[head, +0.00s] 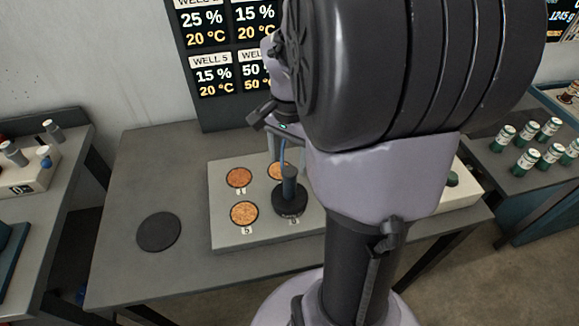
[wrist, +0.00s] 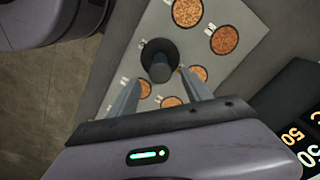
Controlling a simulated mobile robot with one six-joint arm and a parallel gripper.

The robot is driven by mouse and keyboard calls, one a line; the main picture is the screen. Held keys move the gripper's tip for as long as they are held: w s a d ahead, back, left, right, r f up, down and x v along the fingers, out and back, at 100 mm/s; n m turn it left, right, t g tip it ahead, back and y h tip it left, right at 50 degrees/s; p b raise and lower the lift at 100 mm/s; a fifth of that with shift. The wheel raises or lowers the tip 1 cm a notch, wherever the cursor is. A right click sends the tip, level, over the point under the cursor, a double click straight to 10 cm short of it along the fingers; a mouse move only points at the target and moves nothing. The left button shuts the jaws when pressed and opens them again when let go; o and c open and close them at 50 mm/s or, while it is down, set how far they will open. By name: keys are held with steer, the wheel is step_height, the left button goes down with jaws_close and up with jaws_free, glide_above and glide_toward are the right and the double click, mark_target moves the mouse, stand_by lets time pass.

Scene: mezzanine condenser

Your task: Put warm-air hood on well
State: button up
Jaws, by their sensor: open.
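The warm-air hood, a black disc with an upright knob (head: 289,190), stands on the grey well plate (head: 228,238), over a well position at the front row, right of the well marked 5 (head: 244,213). The wrist view shows the hood (wrist: 160,62) from above, with its knob toward me. My gripper (head: 287,163) is above the hood in the head view, fingers pointing down. In the wrist view my gripper (wrist: 160,78) is open, with one finger on each side of the knob. Whether they touch it I cannot tell. Several orange-brown wells show around it; my arm hides the plate's right part.
A dark round pad (head: 158,232) lies bare on the table (head: 130,185) left of the plate. A board (head: 215,60) behind lists wells with percentages and temperatures. Several green-white jars (head: 527,158) stand on the right table. The left bench (head: 30,170) holds a white device.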

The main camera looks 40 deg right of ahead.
steer(key=shift+r, duration=0.6)
steer(key=shift+a+r, duration=0.15)
steer(key=shift+a, duration=0.2)
steer(key=s+a+r+n+t, duration=0.2)
steer(key=a+n, duration=0.1)
steer(key=a, duration=0.4)
steer(key=s+a+r+n+t+y, duration=0.1)
steer(key=a+n, duration=0.3)
steer(key=a, duration=0.4)
steer(key=s+a+r+n+t+y, duration=0.1)
steer(key=s+a+r+n+t, duration=0.1)
steer(key=a, duration=0.6)
steer(key=shift+s+a+r+n+t, duration=0.15)
steer(key=shift+s+r+n+t, duration=0.25)
steer(key=shift+s+r+n, duration=0.65)
